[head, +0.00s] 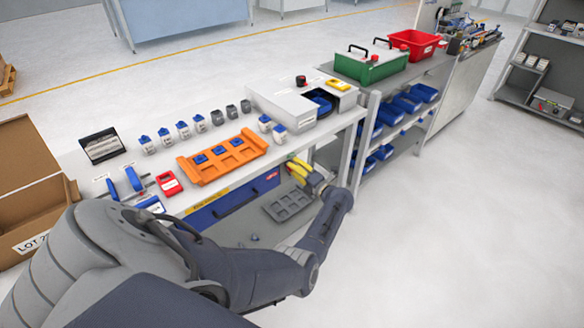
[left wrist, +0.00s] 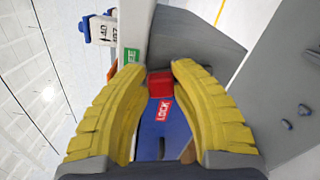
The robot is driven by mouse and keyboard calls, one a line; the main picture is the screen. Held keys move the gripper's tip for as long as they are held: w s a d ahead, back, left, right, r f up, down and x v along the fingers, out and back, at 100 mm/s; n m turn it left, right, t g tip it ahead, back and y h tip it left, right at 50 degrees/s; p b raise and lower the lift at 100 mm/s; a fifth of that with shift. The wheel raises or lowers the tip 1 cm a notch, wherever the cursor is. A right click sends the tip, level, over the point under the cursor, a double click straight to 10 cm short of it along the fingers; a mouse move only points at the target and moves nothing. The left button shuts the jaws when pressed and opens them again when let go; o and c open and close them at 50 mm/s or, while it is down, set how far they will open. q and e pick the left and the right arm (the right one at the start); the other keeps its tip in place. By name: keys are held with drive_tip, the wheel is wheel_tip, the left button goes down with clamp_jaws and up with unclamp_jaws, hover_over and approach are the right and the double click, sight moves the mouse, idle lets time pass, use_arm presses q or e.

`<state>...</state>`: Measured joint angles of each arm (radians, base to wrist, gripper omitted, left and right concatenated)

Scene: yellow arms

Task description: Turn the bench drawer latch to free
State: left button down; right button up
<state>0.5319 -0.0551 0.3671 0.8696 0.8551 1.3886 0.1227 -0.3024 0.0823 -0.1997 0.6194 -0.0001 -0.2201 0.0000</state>
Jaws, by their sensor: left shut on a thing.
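The bench drawer (head: 235,207) is the blue front under the worktop, and its blue face also shows in the left wrist view (left wrist: 176,132). The latch (left wrist: 160,84) is a red block between my fingertips. A red LOCK label (left wrist: 163,110) lies just below it in that picture, and a green FREE label (left wrist: 131,56) is up and left on the pale bench edge. My left gripper (head: 303,171), with yellow fingers, is at the right end of the drawer front and is shut on the latch. Its fingers hide the latch in the head view. My right gripper is not in view.
On the worktop are an orange tray (head: 222,162), several small blue-topped containers, and a grey-white box (head: 300,103). A grey tray (head: 288,204) lies below the bench top near my gripper. An open cardboard box (head: 32,215) is at left. The floor at right is clear.

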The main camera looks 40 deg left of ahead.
use_arm(q)
drive_tip(key=shift+w+m, duration=0.4)
drive_tip(key=shift+m, duration=0.45)
drive_tip(key=shift+w+m, duration=0.4)
drive_tip(key=shift+m, duration=0.45)
drive_tip(key=shift+r, duration=0.1)
drive_tip(key=c, duration=1.1)
unclamp_jaws()
drive_tip(key=shift+s+d, duration=0.3)
drive_tip(key=shift+d, duration=1.7)
drive_tip(key=shift+s+d, duration=0.3)
drive_tip(key=shift+d, duration=1.65)
drive_tip(key=shift+s+d, duration=0.3)
drive_tip(key=shift+d, duration=1.7)
